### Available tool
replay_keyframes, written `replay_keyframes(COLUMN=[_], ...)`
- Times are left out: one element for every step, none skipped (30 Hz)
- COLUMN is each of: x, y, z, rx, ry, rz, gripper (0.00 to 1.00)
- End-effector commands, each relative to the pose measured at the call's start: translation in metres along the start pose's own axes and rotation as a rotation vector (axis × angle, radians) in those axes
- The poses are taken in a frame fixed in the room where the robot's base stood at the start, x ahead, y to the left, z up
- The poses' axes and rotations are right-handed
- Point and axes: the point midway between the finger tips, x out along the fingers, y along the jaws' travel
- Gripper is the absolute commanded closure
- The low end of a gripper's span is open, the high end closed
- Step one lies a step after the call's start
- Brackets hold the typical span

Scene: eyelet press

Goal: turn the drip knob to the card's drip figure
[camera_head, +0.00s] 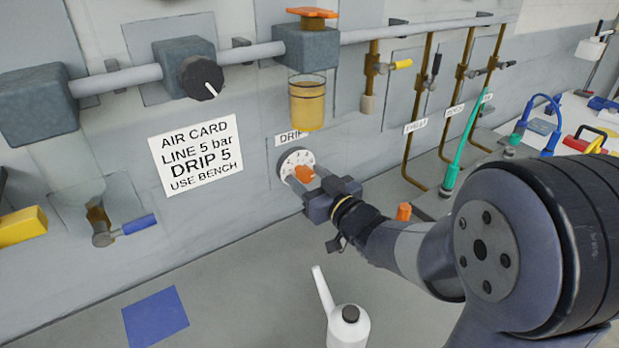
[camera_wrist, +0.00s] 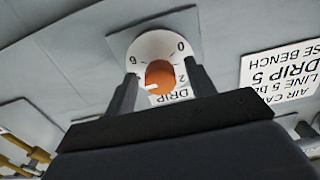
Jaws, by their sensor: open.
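The orange drip knob (camera_head: 304,173) sits on a round white numbered dial (camera_head: 291,158) on the wall panel, under a DRIP label (camera_head: 289,137). My gripper (camera_wrist: 163,82) is open, one finger each side of the knob, with gaps visible. In the head view my gripper (camera_head: 320,192) is close to the dial. The white card (camera_head: 195,155) reads LINE 5 bar, DRIP 5.
A black knob (camera_head: 202,77) and an amber bowl (camera_head: 307,103) are on the pipe line above. A white bottle with a spout (camera_head: 347,328) and a blue square (camera_head: 155,316) are below. Brass pipes (camera_head: 421,110) run down the wall at right.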

Motion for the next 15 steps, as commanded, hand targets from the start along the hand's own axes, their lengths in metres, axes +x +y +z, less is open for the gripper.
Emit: replay_keyframes(x=[0.0003, 0.0002, 0.0002, 0.0001, 0.0001, 0.0000, 0.0000, 0.0000, -0.0001, -0.0001, -0.0001, -0.0001, -0.0001, -0.0002, -0.0002], y=[0.0000, 0.0001, 0.0001, 0.0001, 0.0001, 0.0001, 0.0001, 0.0001, 0.0001, 0.0001, 0.0001, 0.0001, 0.0001, 0.0001, 0.0001], z=[0.0000, 0.0000, 0.0000, 0.0000, 0.0000, 0.0000, 0.0000, 0.0000, 0.0000, 0.0000, 0.0000, 0.0000, 0.0000, 0.0000, 0.0000], rx=[0.000, 0.000, 0.000, 0.000, 0.000, 0.000, 0.000, 0.000, 0.000, 0.000, 0.000, 0.000, 0.000, 0.000, 0.000], ry=[0.000, 0.000, 0.000, 0.000, 0.000, 0.000, 0.000, 0.000, 0.000, 0.000, 0.000, 0.000, 0.000, 0.000, 0.000], rz=[0.000, 0.000, 0.000, 0.000, 0.000, 0.000, 0.000, 0.000, 0.000, 0.000, 0.000, 0.000, 0.000, 0.000, 0.000], gripper=[0.48, 0.48, 0.48, 0.48, 0.48, 0.49, 0.52, 0.54, 0.58, 0.60, 0.62, 0.66, 0.68, 0.71, 0.74])
